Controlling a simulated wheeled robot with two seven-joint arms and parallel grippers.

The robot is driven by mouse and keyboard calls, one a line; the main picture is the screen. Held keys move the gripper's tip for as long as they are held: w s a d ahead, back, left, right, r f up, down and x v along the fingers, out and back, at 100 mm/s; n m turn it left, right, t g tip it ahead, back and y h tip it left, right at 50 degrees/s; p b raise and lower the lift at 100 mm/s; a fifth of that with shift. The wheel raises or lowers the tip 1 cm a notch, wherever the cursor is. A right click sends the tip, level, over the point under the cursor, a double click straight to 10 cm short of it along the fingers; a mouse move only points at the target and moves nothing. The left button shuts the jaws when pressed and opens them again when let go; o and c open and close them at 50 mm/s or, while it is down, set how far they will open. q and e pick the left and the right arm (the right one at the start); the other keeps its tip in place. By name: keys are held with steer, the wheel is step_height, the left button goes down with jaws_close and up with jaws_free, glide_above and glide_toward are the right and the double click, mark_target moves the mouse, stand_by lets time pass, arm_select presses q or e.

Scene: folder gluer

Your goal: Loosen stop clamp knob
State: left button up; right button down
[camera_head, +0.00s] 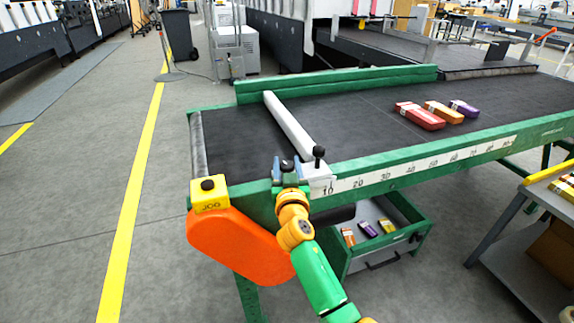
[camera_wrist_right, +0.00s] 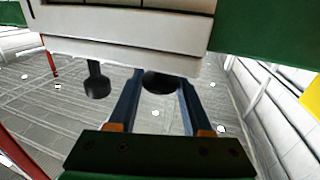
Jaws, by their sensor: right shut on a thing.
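The white stop bar (camera_head: 290,122) lies across the dark conveyor belt. It ends at a white clamp block (camera_head: 320,180) on the green front rail. A black ball-topped lever (camera_head: 319,152) stands up beside the block. My right gripper (camera_head: 286,172) is at the rail, just left of the block, with its fingers around a black knob (camera_head: 287,165). The right wrist view shows this dark round knob (camera_wrist_right: 160,82) between the two blue-grey fingers (camera_wrist_right: 157,100), under a white block (camera_wrist_right: 130,45). A second black knob (camera_wrist_right: 97,85) hangs outside the fingers. My left gripper is out of view.
A yellow JOG button box (camera_head: 210,194) sits on the rail's left end, above an orange cover (camera_head: 237,247). A green drawer (camera_head: 382,240) with small cartons is below the belt. Several cartons (camera_head: 420,116) lie on the belt. A grey cart (camera_head: 530,235) stands right.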

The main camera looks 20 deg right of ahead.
steer(key=shift+r+n+y+p, duration=0.15)
steer(key=shift+n+y+p, duration=0.2)
steer(key=shift+p, duration=0.3)
steer(key=n+y+p, duration=0.2)
steer(key=y, duration=0.1)
steer(key=n+y+p, duration=0.1)
steer(key=y+p, duration=0.2)
steer(key=shift+d+r+n+p, duration=0.1)
steer(key=shift+r+n+p, duration=0.05)
steer(key=shift+n+p, duration=0.2)
steer(key=shift+n+y, duration=0.5)
steer(key=shift+y, duration=0.15)
steer(key=shift+f+n+y, duration=0.3)
steer(key=shift+n+y, duration=0.1)
steer(key=shift+y, duration=0.4)
steer(key=n+g+y+b, duration=0.1)
steer(key=n+y+b, duration=0.1)
steer(key=b, duration=0.1)
steer(key=f+n+g+y+b, duration=0.1)
steer(key=n+g+y+b, duration=0.1)
steer(key=y+b, duration=0.1)
steer(key=shift+y+b, duration=0.3)
steer(key=shift+b, duration=0.45)
steer(key=n+g+y+b, duration=0.1)
steer(key=b, duration=0.5)
steer(key=n+g+y+b, duration=0.1)
steer(key=b, duration=0.5)
steer(key=shift+r+g+y, duration=0.3)
steer(key=shift+r+b, duration=0.1)
steer(key=shift+b, duration=0.45)
